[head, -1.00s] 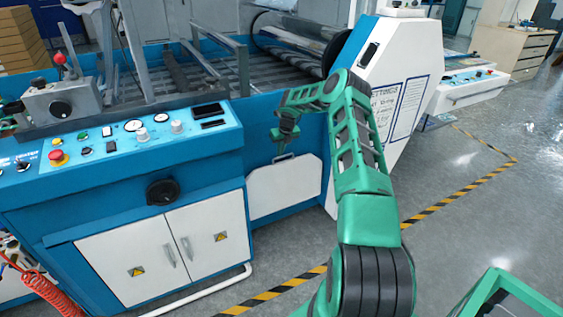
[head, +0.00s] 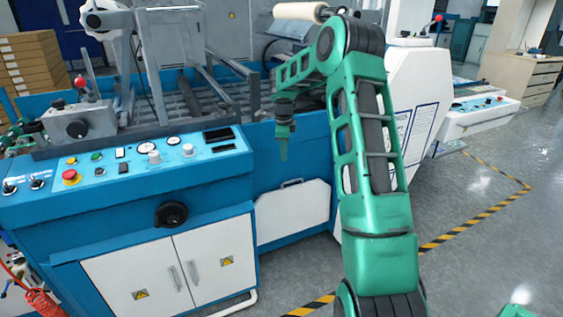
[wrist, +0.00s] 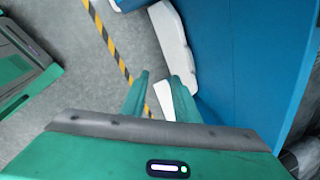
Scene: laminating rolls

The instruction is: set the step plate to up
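The likely step plate is a white panel (head: 293,217) with a small handle (head: 291,183) at its top edge, low on the blue machine's side in the head view. It looks nearly upright against the machine. My gripper (head: 283,154) points down above the handle, apart from it, in front of the blue side wall. In the wrist view my gripper (wrist: 158,82) has its two green fingers apart with nothing between them. White parts (wrist: 172,42) show beyond the fingers in the wrist view; I cannot tell whether they are the plate.
The blue control cabinet (head: 110,240) with knobs and white doors stands at the left. The white machine end housing (head: 418,105) is behind my arm. A yellow-black floor stripe (head: 450,238) crosses the open grey floor at the right.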

